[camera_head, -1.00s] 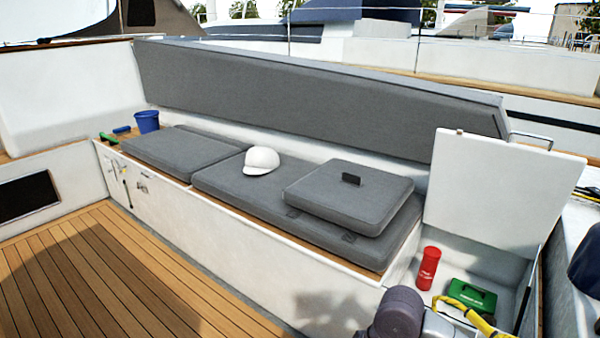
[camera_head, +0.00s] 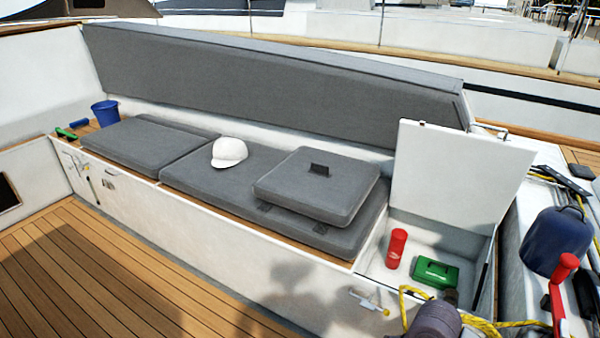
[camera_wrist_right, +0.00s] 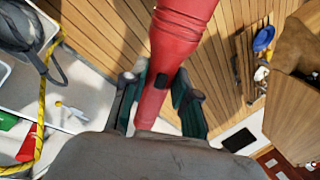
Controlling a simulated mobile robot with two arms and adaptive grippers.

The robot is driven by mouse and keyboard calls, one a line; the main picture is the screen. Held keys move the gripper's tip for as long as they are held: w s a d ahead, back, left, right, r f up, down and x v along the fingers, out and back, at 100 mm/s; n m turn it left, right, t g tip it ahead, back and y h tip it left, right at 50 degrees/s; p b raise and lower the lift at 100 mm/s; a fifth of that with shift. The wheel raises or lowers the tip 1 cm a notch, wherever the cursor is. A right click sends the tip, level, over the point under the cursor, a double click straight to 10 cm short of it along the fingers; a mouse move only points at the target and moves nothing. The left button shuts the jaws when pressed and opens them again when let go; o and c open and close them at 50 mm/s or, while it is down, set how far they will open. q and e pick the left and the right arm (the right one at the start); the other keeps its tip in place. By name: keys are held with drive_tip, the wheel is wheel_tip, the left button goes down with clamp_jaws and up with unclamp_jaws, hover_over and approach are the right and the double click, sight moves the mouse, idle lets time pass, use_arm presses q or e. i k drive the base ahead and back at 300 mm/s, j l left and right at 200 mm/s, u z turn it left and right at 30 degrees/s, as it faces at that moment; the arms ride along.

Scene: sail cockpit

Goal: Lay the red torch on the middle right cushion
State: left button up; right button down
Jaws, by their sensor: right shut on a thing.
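The red torch (camera_wrist_right: 160,65) fills the upper middle of the right wrist view, with a dark button on its side. My right gripper (camera_wrist_right: 163,92) is shut on it, one finger on each side. In the head view only part of my right arm shows at the bottom; the gripper and torch are out of frame. Grey cushions lie on the bench: a left one (camera_head: 140,143), a longer one to its right (camera_head: 205,182), and a smaller one (camera_head: 310,200) stacked on its right end. My left gripper is not in view.
A small dark object (camera_head: 320,169) lies on the stacked cushion. Right of the bench, an open locker with raised lid (camera_head: 455,175) holds a red cylinder (camera_head: 396,248) and a green box (camera_head: 436,273). Yellow rope (camera_head: 410,295), a blue winch cover (camera_head: 557,241) and a red handle (camera_head: 561,280) are nearby.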

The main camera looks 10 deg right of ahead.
sight(241, 179)
drive_tip(key=i+j+z, duration=0.35)
drive_tip(key=i+j, duration=0.25)
drive_tip(key=i+j+z, duration=0.35)
drive_tip(key=i+j, duration=0.7)
drive_tip(key=j, duration=0.15)
drive_tip(key=i+j, duration=0.35)
drive_tip(key=j, duration=0.15)
drive_tip(key=i+j, duration=0.35)
drive_tip(key=j, duration=0.15)
drive_tip(key=i+j, duration=0.35)
drive_tip(key=j, duration=0.15)
